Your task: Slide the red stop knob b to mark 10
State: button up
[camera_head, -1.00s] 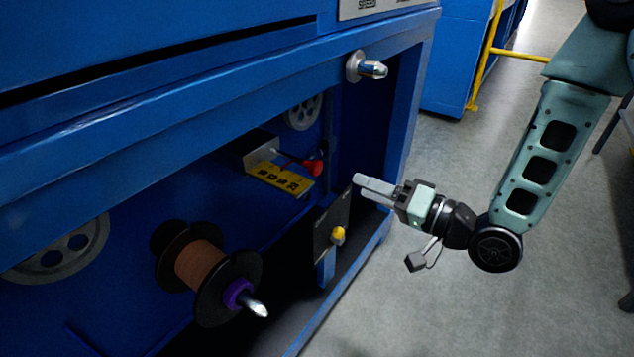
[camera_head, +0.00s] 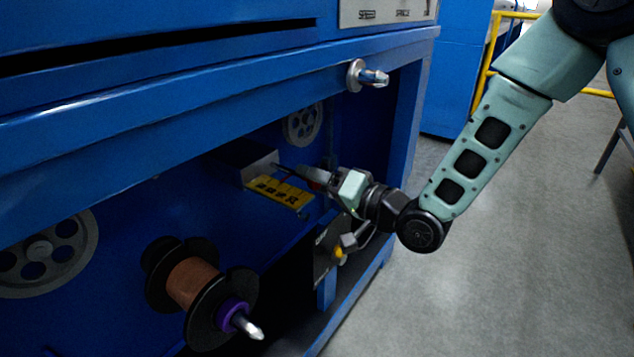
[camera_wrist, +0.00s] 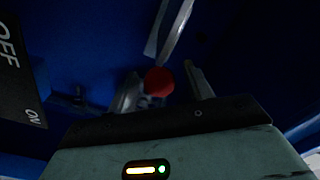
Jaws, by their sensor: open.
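The red stop knob (camera_wrist: 159,81) shows in the wrist view on a pale rod (camera_wrist: 177,30), between the fingers of my gripper (camera_wrist: 165,90). In the head view my gripper (camera_head: 312,174) is inside the blue machine's recess at the knob, and it covers most of the knob. The jaws are open, one finger on each side of the knob; I cannot tell whether either touches it. The yellow scale plate (camera_head: 278,193) with dark marks lies just left of and below the gripper. Its numbers are too small to read.
A grey box (camera_head: 250,165) stands behind the scale. A copper wire spool (camera_head: 195,284) sits at lower left. A yellow knob (camera_head: 339,252) on a dark plate is just below my wrist. The blue frame post (camera_head: 402,130) stands close on the right. A black ON/OFF panel (camera_wrist: 18,80) shows in the wrist view.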

grip_shut()
jog(key=shift+p+x, duration=0.45)
jog(key=shift+x, duration=1)
grip_release()
jog(key=p+v, duration=0.7)
jog(key=v, duration=1)
jog(key=shift+p, duration=0.35)
